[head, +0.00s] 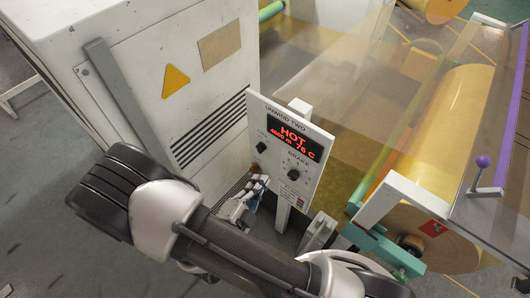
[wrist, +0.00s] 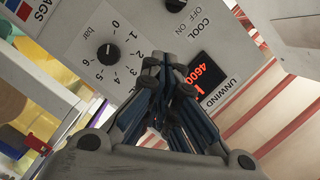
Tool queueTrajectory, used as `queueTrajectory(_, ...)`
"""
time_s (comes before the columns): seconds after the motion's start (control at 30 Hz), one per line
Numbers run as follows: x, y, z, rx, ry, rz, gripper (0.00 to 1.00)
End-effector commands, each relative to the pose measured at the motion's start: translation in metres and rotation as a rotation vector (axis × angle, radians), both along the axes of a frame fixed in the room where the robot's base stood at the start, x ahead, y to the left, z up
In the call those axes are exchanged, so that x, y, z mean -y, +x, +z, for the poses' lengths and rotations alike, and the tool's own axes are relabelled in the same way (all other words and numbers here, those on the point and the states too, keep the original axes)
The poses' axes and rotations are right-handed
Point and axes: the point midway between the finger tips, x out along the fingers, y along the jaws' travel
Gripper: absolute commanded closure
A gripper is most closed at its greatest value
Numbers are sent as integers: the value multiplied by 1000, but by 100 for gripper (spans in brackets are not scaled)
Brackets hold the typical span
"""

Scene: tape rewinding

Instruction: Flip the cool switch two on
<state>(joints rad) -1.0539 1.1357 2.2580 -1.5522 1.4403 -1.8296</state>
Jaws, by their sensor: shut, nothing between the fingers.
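The UNWIND TWO panel (head: 311,120) stands upright on a post in the head view. Its red display (head: 294,140) reads HOT, with a temperature that looks like 76 C. The small black cool switch (head: 261,147) is on the panel's left side. In the wrist view the cool switch (wrist: 175,5) shows at the top edge beside the OFF and ON labels, partly cut off, so its position cannot be told. My gripper (head: 258,182) is shut and empty, just below and left of the panel. Its fingertips (wrist: 160,62) appear in front of the panel face, between brake dial and display.
The brake dial (wrist: 108,54) is close to my fingers. A white cabinet (head: 195,90) with vents stands left of the panel. A large yellow roll (head: 440,235) and a teal bracket (head: 385,248) are at right.

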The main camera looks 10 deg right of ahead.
Motion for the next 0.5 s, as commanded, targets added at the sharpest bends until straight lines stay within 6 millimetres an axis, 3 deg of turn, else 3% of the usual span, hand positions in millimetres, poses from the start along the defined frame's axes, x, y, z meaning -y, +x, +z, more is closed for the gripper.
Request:
queueTrajectory(0.33,1,1,0,1,0,-1,100)
queueTrajectory(0.5,10,15,-3,1,1,-6,100)
